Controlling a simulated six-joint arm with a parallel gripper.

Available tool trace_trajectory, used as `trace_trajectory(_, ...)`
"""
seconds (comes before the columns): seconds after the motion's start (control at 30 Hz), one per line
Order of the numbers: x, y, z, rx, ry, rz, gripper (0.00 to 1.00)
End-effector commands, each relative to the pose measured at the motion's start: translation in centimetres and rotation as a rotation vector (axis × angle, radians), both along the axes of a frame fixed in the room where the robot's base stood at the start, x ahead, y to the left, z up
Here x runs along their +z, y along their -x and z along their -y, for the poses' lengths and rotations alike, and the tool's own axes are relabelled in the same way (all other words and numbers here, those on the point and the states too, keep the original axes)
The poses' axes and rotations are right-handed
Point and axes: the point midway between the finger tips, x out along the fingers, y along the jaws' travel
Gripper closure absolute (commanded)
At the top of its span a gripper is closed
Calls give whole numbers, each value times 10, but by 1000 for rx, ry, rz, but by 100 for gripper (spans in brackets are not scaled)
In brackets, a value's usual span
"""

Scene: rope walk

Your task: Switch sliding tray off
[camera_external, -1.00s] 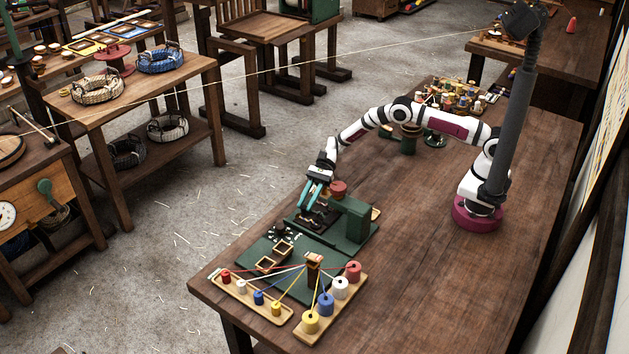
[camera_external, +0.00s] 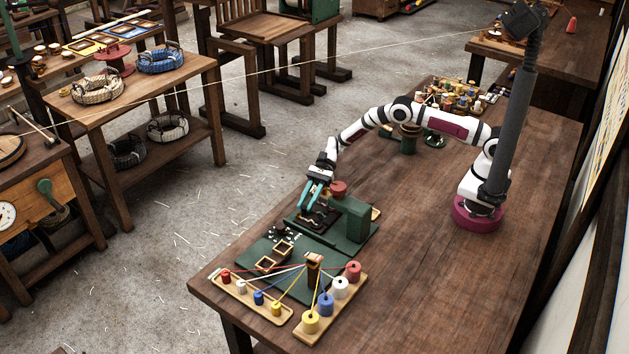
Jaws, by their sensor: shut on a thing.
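My gripper (camera_external: 309,204) has teal fingers and points down over the left part of a dark green machine base (camera_external: 332,241) on the long wooden table. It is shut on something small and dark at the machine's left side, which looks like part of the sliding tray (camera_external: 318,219). The fingers and the small size hide what exactly is held. A green block (camera_external: 350,216) stands upright on the base just right of the gripper. A red knob or spool (camera_external: 338,188) shows behind the gripper. I cannot make out any switch marking.
In front lies a green board (camera_external: 257,256) with small wooden frames. Wooden trays of coloured spools (camera_external: 325,303) with strung threads stand at the table's near end. Small bottles and spools (camera_external: 450,97) crowd the far end. The table's right side (camera_external: 440,270) is clear.

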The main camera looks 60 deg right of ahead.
Motion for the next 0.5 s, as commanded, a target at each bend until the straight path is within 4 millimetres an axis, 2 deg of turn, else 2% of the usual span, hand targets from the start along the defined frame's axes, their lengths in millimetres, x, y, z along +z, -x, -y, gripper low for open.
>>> trace_trajectory(0.3, 0, 45, 0, 1, 0, -1, 100)
trace_trajectory(0.5, 0, 51, 0, 4, 0, -3, 100)
